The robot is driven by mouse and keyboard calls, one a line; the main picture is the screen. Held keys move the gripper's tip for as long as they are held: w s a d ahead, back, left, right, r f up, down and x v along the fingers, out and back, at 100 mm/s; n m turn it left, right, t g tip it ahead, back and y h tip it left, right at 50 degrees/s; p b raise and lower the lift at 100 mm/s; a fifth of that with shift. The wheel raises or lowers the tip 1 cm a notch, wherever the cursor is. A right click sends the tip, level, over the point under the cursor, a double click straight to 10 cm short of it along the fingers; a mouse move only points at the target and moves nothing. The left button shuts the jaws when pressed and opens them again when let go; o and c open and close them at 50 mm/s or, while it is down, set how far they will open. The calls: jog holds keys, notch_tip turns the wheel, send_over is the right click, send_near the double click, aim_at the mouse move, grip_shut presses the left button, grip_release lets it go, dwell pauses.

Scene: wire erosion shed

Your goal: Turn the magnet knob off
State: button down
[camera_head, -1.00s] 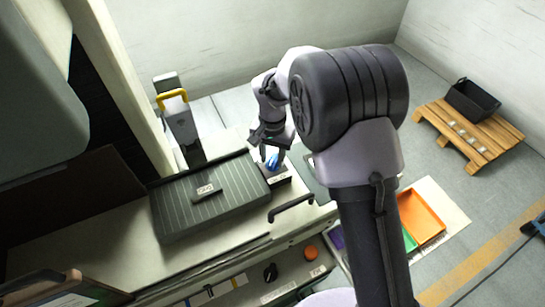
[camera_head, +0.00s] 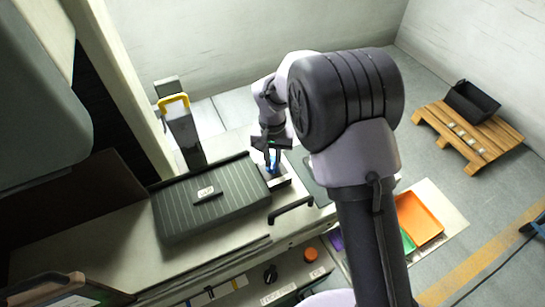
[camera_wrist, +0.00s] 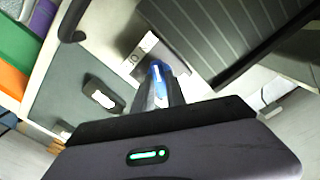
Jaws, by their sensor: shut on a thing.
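The blue knob (camera_wrist: 157,72) stands on a small dark block with a pale labelled face (camera_wrist: 145,50), beside the ribbed dark plate. In the head view the block (camera_head: 280,183) sits at the plate's right end, and only a little of the blue knob (camera_head: 272,167) shows. My gripper (camera_head: 272,160) points down over the block. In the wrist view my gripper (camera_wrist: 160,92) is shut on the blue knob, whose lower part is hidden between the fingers.
The ribbed dark plate (camera_head: 225,200) lies left of the block. A black bar handle (camera_head: 291,209) stands near the bench's front edge. A post with a yellow handle (camera_head: 174,100) rises behind. A grey mat (camera_wrist: 75,95) holds a small pale-and-dark item (camera_wrist: 102,95).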

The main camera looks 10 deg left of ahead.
aim_at(273, 162)
jog(key=n+p, duration=0.1)
jog(key=n, duration=0.3)
jog(key=shift+r+n+p, duration=0.15)
jog(key=shift+n+p, duration=0.15)
jog(key=shift+p, duration=0.1)
jog(key=n+p, duration=0.1)
jog(key=n, duration=0.2)
jog(key=shift+n, duration=0.3)
jog(key=n+p, duration=0.1)
jog(key=n, duration=0.2)
jog(key=shift+n, duration=0.3)
jog(key=shift+n+p, duration=0.8)
jog(key=shift+n, duration=1)
jog(key=c, duration=1.4)
grip_release()
jog(key=shift+o, duration=0.2)
notch_tip(273, 162, up, 17)
jog(key=p, duration=0.3)
